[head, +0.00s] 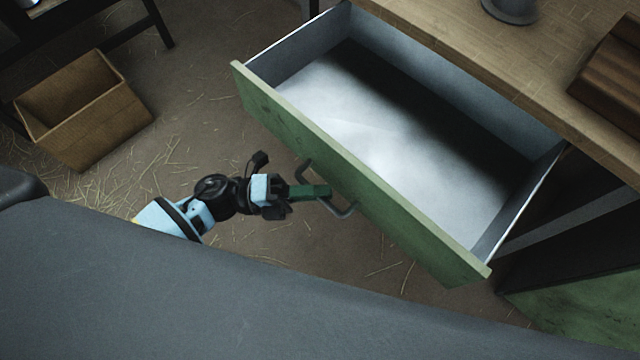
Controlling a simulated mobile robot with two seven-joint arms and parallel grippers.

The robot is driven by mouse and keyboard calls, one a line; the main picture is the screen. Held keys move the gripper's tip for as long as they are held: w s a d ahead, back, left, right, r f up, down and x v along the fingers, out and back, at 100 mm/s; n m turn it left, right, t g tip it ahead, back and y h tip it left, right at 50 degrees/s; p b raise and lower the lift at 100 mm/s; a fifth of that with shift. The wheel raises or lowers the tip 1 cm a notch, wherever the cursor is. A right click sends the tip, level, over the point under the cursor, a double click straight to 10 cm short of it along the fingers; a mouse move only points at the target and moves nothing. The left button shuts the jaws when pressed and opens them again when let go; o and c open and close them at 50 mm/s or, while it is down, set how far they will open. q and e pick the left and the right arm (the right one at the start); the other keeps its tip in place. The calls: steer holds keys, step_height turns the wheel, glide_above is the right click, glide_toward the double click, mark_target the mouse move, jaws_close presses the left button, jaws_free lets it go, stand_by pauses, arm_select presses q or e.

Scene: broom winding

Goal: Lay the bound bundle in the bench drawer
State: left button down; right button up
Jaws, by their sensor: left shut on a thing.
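The bench drawer (430,160) is pulled out. Its green front (400,215) faces me, and its pale grey inside looks empty. My left gripper (318,192) is at the drawer's grey bar handle (343,209), outside the front. Its fingers are shut on the handle. The bound bundle is not in view, and neither is my right gripper.
The wooden bench top (470,50) lies behind the drawer, with a grey round base (510,10) and a dark brown wooden block (612,80) on it.

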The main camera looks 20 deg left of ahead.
arm_select(q)
steer(key=c, duration=1.5)
jaws_free()
steer(key=shift+s+a, duration=0.2)
steer(key=shift+s, duration=0.1)
steer(key=shift+w, duration=0.1)
arm_select(e)
steer(key=shift+w+a+r, duration=0.1)
steer(key=shift+w+a, duration=0.05)
steer(key=shift+w, duration=0.3)
arm_select(q)
steer(key=shift+v, duration=3.85)
arm_select(e)
steer(key=shift+s, duration=0.4)
steer(key=shift+w, duration=0.35)
